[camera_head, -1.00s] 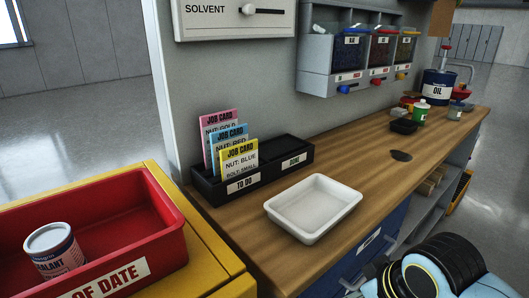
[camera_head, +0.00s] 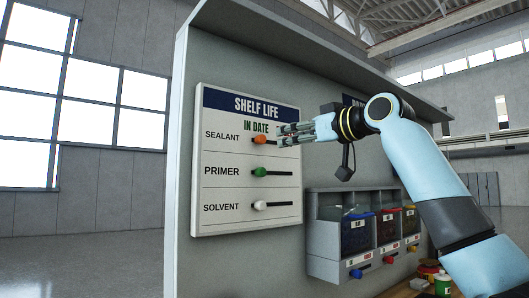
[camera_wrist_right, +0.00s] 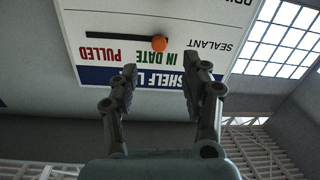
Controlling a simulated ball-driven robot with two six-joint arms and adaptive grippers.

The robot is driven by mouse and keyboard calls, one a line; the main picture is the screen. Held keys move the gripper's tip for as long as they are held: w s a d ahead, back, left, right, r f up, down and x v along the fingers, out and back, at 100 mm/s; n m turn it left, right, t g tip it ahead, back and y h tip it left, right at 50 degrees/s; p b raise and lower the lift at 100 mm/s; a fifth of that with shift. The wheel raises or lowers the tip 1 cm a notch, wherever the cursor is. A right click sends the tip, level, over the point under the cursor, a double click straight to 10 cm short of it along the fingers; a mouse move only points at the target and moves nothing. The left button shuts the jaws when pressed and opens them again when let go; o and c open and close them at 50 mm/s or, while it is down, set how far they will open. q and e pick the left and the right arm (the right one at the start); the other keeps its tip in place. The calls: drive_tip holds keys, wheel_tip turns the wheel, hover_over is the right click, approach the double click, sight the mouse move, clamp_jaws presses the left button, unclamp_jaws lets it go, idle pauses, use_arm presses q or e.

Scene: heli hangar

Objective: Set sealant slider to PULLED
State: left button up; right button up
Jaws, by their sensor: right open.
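The SHELF LIFE panel (camera_head: 225,221) hangs on the grey wall and also shows upside down in the right wrist view (camera_wrist_right: 205,15). Its orange SEALANT slider knob (camera_head: 260,139) sits at the IN DATE end of its dark slot, and shows in the wrist view (camera_wrist_right: 159,43). The word PULLED (camera_wrist_right: 100,54) is over the slot's other end; my gripper hides it in the head view. My right gripper (camera_head: 281,135) is open and empty in front of the slot, to the right of the knob. In the wrist view its fingers (camera_wrist_right: 160,76) stand apart, with no visible contact on the knob.
The green PRIMER knob (camera_head: 260,172) and white SOLVENT knob (camera_head: 260,205) sit below at the same end of their slots. Bins (camera_head: 325,238) jut from the wall to the lower right. A shelf overhangs the wall above. Left of the wall is open floor.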

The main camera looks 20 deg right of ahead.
sight(264, 139)
drive_tip(key=p+x, duration=0.1)
drive_tip(key=x, duration=0.5)
drive_tip(key=r+p+x, duration=0.1)
drive_tip(key=x, duration=0.2)
drive_tip(key=shift+w+r+p, duration=0.1)
drive_tip(key=shift+w+p, duration=0.15)
drive_tip(key=shift+p, duration=0.05)
drive_tip(key=shift+w+a, duration=0.35)
drive_tip(key=shift+w, duration=0.25)
clamp_jaws()
drive_tip(key=shift+d, duration=0.1)
